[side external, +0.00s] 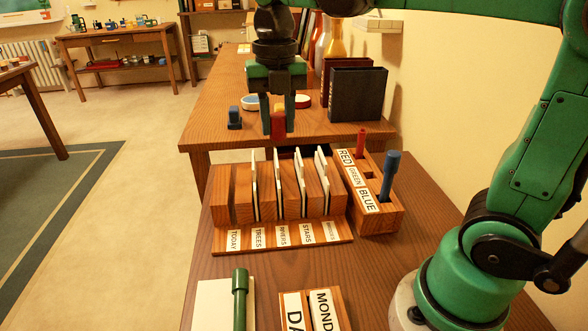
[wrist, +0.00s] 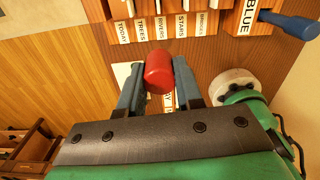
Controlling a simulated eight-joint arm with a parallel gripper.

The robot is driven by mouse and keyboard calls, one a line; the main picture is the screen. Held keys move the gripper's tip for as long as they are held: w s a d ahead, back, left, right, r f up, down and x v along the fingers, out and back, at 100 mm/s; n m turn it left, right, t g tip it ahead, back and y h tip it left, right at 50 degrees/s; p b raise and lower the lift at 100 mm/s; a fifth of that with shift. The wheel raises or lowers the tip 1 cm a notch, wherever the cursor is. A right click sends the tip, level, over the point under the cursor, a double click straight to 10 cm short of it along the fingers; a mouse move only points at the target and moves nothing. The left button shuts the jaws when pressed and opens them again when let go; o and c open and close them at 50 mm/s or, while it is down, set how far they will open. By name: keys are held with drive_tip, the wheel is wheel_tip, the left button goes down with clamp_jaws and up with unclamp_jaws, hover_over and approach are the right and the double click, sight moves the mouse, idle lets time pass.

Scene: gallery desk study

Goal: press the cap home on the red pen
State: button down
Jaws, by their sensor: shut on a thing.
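My gripper (side external: 278,132) points down near the front edge of the far desk, behind the card sorter. It is shut on a red cap (side external: 278,120), which shows as a short red cylinder (wrist: 158,72) between the fingertips in the wrist view. The red pen (side external: 361,138) stands in the RED slot of the pen holder (side external: 378,222), to the right of my gripper and apart from it. Only its slim upper part shows; the rest is hidden in the holder.
A blue pen (side external: 390,172) stands tall in the BLUE slot. The wooden card sorter (side external: 230,190) with white cards stands left of the holder. A green pen (side external: 240,295) lies in front. A blue object (side external: 235,118) and dark binders (side external: 357,93) stand on the far desk.

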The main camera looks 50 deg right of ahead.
drive_tip(key=d+m, duration=0.5)
drive_tip(key=d, duration=0.9)
drive_tip(key=m, duration=0.3)
approach(362, 131)
drive_tip(key=shift+s+f+m, duration=0.1)
drive_tip(key=shift+f+m, duration=0.05)
drive_tip(key=shift+m, duration=0.15)
drive_tip(key=shift+f, duration=3)
drive_tip(key=shift+f, duration=0.15)
drive_tip(key=shift+c, duration=0.2)
unclamp_jaws()
